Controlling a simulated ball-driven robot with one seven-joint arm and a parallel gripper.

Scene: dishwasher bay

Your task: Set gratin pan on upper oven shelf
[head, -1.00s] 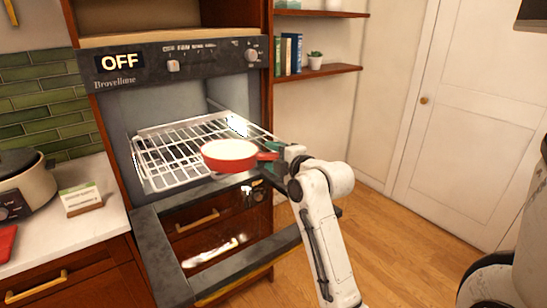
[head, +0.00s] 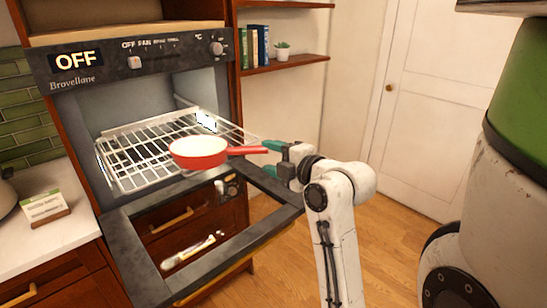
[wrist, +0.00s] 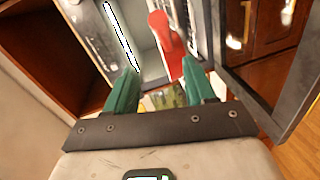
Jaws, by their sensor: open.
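The red gratin pan (head: 198,153), with a pale inside, appears to rest level on the front part of the wire oven shelf (head: 133,160). Its red handle (head: 248,150) points right, out past the shelf toward my gripper. My gripper (head: 267,158) is open, with teal fingers at the handle's end. In the wrist view, the handle (wrist: 167,35) lies ahead of my gripper (wrist: 162,70), its near end about level with the fingertips. I cannot tell whether a finger touches it. The pan's bowl is at most partly in the wrist view.
The oven door (head: 200,242) is folded down in front, below the shelf and my gripper. The control panel (head: 135,62) reads OFF. A counter (head: 62,228) with a small card stand (head: 45,207) is at left. Open floor (head: 395,240) lies at right.

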